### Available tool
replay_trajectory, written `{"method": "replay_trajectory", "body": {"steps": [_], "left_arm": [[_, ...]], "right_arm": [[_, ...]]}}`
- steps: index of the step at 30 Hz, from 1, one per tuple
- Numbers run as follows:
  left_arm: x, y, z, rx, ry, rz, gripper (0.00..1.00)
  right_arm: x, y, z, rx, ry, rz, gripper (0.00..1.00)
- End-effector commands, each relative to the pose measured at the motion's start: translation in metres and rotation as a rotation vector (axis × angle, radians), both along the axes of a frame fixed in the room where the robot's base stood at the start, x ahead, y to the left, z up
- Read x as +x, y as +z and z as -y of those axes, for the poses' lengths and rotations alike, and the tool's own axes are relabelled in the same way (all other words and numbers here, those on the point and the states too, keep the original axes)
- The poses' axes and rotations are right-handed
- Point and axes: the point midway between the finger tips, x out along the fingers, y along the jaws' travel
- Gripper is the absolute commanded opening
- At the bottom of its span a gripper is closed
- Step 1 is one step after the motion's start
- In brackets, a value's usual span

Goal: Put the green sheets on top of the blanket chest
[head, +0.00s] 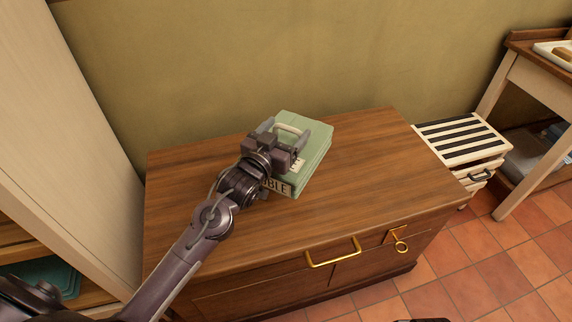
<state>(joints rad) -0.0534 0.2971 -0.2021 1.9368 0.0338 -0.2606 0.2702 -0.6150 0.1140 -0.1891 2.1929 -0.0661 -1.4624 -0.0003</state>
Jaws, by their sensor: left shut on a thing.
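The green sheets (317,142) are a folded, boxy bundle with a pale handle on top and a label with dark letters on the near side. They are at the middle of the wooden top of the blanket chest (370,205), towards the back, and appear to rest on it. My left gripper (279,138) is shut on the sheets from above, around the pale handle area. The gripper hides part of the bundle and its label.
A striped black-and-white box (462,138) stands right of the chest, near a side table (525,75). A pale wardrobe panel (75,130) rises at left. The chest top around the sheets is clear.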

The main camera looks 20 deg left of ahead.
Motion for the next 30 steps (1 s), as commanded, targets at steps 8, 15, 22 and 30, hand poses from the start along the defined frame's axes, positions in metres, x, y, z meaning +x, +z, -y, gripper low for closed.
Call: {"method": "replay_trajectory", "body": {"steps": [8, 15, 22, 30], "left_arm": [[0.0, -0.049, 0.0, -0.001, 0.001, 0.006, 0.14], [0.0, -0.065, 0.0, -0.001, 0.001, 0.005, 0.14], [0.0, -0.095, 0.0, -0.001, 0.002, 0.006, 0.14], [0.0, -0.096, 0.0, -0.002, 0.001, 0.008, 0.14]], "right_arm": [[0.004, -0.002, -0.01, 0.026, 0.023, 0.052, 0.32], [0.006, -0.004, -0.014, 0.037, 0.03, 0.074, 0.32], [0.01, -0.008, -0.023, 0.06, 0.047, 0.117, 0.32], [0.012, -0.005, -0.024, 0.064, 0.049, 0.13, 0.32]]}}
